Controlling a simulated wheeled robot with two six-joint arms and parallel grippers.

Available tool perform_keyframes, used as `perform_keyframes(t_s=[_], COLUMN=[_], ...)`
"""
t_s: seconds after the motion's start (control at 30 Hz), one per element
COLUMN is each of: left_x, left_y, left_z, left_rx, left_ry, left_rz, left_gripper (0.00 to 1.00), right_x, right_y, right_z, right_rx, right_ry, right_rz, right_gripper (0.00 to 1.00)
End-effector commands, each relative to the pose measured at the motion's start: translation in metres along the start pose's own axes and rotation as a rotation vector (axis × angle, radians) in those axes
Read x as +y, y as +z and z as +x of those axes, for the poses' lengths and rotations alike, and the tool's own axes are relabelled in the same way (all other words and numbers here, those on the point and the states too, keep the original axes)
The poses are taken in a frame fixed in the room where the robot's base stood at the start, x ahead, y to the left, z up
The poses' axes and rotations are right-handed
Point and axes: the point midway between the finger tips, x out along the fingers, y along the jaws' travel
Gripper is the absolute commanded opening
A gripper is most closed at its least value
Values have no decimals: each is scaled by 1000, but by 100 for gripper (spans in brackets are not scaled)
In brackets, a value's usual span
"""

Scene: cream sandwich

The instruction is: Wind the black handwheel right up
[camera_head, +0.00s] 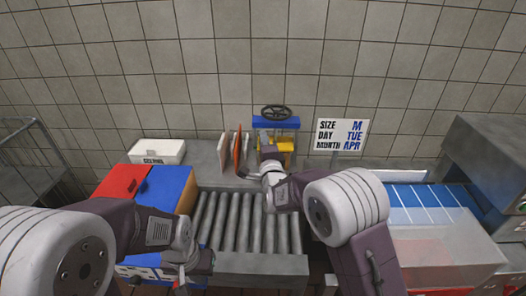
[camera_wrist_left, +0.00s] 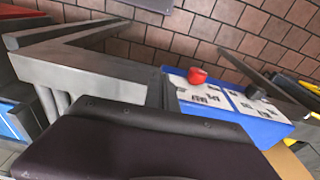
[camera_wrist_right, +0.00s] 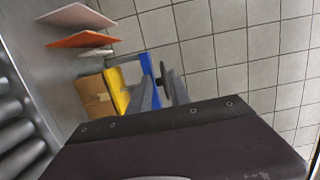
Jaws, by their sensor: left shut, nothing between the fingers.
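The black handwheel (camera_head: 276,112) lies flat on top of a small press with a blue crossbar (camera_head: 262,123) and a yellow part below, against the tiled wall. In the right wrist view the handwheel (camera_wrist_right: 166,76) is a dark shape beside the blue frame (camera_wrist_right: 147,66). My right gripper (camera_head: 268,153) is just in front of the press, below the handwheel and apart from it. Its fingers are too small and hidden to tell whether they are open. My left gripper (camera_head: 181,277) is shut and empty, low at the front left, far from the press.
A roller conveyor (camera_head: 232,222) runs between my arms. Upright orange and pale boards (camera_head: 237,148) stand left of the press. A white box (camera_head: 157,151), red and blue blocks (camera_head: 168,186), and a sign (camera_head: 341,134) stand around. A blue board (camera_wrist_left: 235,122) holds red and black items.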

Motion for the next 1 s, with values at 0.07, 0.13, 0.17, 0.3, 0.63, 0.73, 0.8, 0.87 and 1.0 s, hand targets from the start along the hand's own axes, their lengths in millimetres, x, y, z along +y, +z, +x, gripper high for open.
perform_keyframes(t_s=[0.07, 0.13, 0.17, 0.3, 0.63, 0.73, 0.8, 0.87, 1.0], left_x=[0, 0, 0, 0, 0, 0, 0, 0, 0], left_y=[1, 1, 1, 1, 2, 2, 2, 2, 2], left_z=[10, 13, 14, 14, 23, 21, 21, 21, 21], left_rx=[0, 0, 0, 0, 0, 0, 0, 0, 0], left_ry=[0, 0, 0, 0, 0, 0, 0, 0, 0], left_rz=[0, 0, 0, 0, 0, 0, 0, 0, 0], left_gripper=[0, 0, 0, 0, 0, 0, 0, 17, 24], right_x=[3, 3, 2, 1, 3, 0, 0, 0, -1], right_y=[2, 3, 4, 4, 4, 4, 4, 4, 0], right_z=[-6, -11, -13, -15, -15, -15, -15, -15, -15], right_rx=[0, 0, 0, 0, 0, 0, 0, 1, 5], right_ry=[-1, -1, -1, 0, -1, 0, 0, 0, 2], right_rz=[1, 1, 0, -1, 1, 0, 0, 0, -3], right_gripper=[24, 24, 24, 24, 24, 24, 24, 24, 24])
